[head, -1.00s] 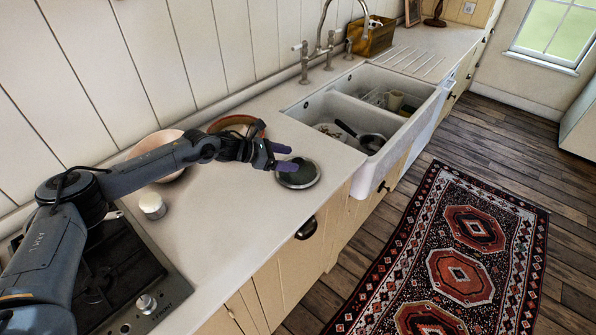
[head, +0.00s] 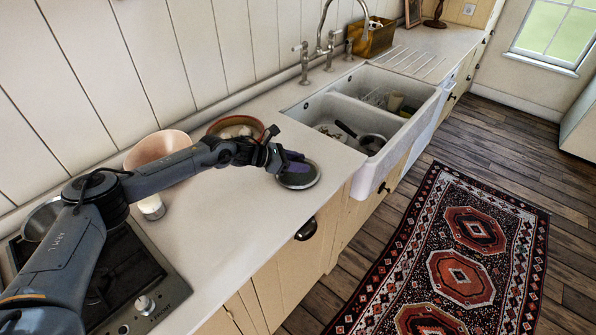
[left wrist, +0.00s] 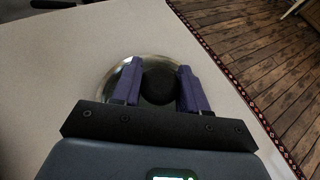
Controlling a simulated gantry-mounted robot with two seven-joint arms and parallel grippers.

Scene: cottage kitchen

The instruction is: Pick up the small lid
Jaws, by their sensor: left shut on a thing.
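The small lid (head: 300,182) is a dark round disc with a pale metal rim, lying on the counter near its front edge, left of the sink. In the left wrist view the lid (left wrist: 147,58) looks like glass with a shiny rim and a black knob (left wrist: 158,84) in its middle. My left gripper (head: 292,160) is over the lid, with its purple fingers on either side of the knob. In the left wrist view my left gripper (left wrist: 158,68) is shut on the knob. The fingers hide part of the lid. My right gripper is not in view.
A pinkish bowl (head: 150,150) and a brown-rimmed bowl (head: 228,122) stand behind my left arm. A small white jar (head: 152,207) is beside the hob (head: 115,265). The double sink (head: 350,115) holds dishes. Counter (head: 235,235) in front of my arm is clear.

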